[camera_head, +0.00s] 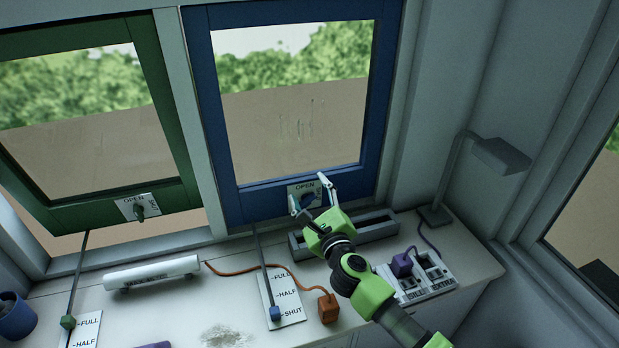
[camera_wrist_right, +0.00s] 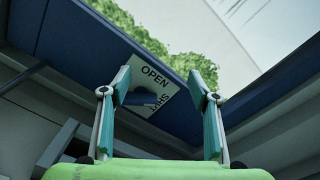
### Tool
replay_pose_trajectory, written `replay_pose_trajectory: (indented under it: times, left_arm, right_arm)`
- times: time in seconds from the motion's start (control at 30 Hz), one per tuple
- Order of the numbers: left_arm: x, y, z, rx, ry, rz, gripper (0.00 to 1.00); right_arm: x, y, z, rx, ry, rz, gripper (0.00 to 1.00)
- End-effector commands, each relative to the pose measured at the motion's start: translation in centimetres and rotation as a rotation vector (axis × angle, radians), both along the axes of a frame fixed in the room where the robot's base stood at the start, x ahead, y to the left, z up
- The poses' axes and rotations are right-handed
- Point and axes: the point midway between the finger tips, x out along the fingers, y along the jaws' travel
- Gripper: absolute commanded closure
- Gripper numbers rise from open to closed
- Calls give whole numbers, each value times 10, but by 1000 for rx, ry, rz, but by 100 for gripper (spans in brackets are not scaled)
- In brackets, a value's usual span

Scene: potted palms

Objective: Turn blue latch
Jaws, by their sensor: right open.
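The blue latch (camera_head: 308,200) is on a white plate at the bottom rail of the blue window frame (camera_head: 230,150). The plate (camera_head: 296,188) reads OPEN along its top and SHUT along one side. The latch handle also shows in the right wrist view (camera_wrist_right: 142,98), where it appears to lie toward the SHUT lettering. My right gripper (camera_head: 308,191) is open, its two fingers spread to either side of the latch. In the right wrist view the latch shows between the fingers (camera_wrist_right: 160,85); whether they touch it I cannot tell. My left gripper is out of view.
A green window (camera_head: 185,195) with its own latch (camera_head: 140,210) stands left. A grey trough (camera_head: 376,226) lies behind my right arm. A lamp (camera_head: 500,155), a switch box (camera_head: 430,275), an orange block (camera_head: 327,308), a white cylinder (camera_head: 150,273) and slider plates (camera_head: 285,295) occupy the counter.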

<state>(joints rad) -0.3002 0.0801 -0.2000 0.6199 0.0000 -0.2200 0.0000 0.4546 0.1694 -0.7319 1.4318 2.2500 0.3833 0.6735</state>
Motion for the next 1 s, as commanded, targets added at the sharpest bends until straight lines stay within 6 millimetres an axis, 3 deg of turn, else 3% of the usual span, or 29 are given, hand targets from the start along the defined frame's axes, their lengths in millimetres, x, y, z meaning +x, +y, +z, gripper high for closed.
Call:
replay_pose_trajectory:
  times: [0.1,0.3,0.67,0.7,0.8,1.0]
  left_arm:
    - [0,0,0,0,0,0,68]
    - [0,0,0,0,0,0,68]
    - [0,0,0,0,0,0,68]
    - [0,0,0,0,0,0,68]
    - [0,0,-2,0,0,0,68]
    - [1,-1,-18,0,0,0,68]
  right_arm:
    - [1,0,21,0,-5,0,44]
    - [0,0,43,-1,-4,0,44]
    - [0,0,49,0,0,0,44]
    - [0,0,49,0,0,0,47]
    - [-1,0,51,-4,-16,5,73]
    - [-18,-2,88,-90,-240,78,75]
